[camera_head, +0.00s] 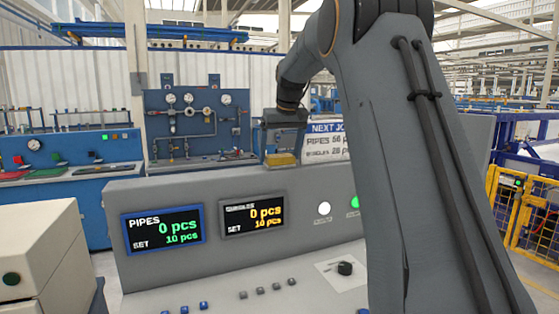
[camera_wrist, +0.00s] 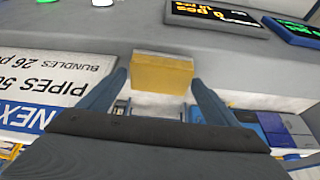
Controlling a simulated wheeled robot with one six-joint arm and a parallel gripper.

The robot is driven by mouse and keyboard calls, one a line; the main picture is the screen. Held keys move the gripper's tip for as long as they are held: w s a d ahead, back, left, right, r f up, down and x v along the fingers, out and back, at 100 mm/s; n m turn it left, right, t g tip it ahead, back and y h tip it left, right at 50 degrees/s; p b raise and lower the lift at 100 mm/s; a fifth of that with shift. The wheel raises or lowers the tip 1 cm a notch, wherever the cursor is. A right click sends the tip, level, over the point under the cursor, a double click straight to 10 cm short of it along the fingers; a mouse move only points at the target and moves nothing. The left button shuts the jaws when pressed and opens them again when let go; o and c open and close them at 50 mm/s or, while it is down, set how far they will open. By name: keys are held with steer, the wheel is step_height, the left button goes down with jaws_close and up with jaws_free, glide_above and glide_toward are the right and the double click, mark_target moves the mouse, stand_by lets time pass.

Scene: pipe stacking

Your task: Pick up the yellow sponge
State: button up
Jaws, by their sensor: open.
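The yellow sponge (camera_head: 282,159) sits on the top ledge of the grey control console, beside the sign. It also shows in the wrist view (camera_wrist: 161,74) as a yellow block with a paler strip along one edge. My gripper (camera_head: 283,150) is right over the sponge, pointing down. In the wrist view my gripper (camera_wrist: 159,78) is open, with one finger on each side of the sponge at its tips. Small gaps seem to show beside the sponge; whether either finger touches it I cannot tell.
A white sign (camera_head: 326,141) stands close beside the sponge. The console front (camera_head: 290,205) carries a pipes display (camera_head: 163,229), a bundles display (camera_head: 253,219), lights and a black knob (camera_head: 344,268). A blue panel with gauges (camera_head: 198,118) stands behind. My arm hides the console's right part.

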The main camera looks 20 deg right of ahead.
mark_target(280, 156)
steer(key=shift+c, duration=0.3)
steer(key=c, duration=0.8)
steer(key=shift+o, duration=0.2)
steer(key=shift+r, duration=0.1)
step_height(280, 156, up, 18)
steer(key=shift+b, duration=0.35)
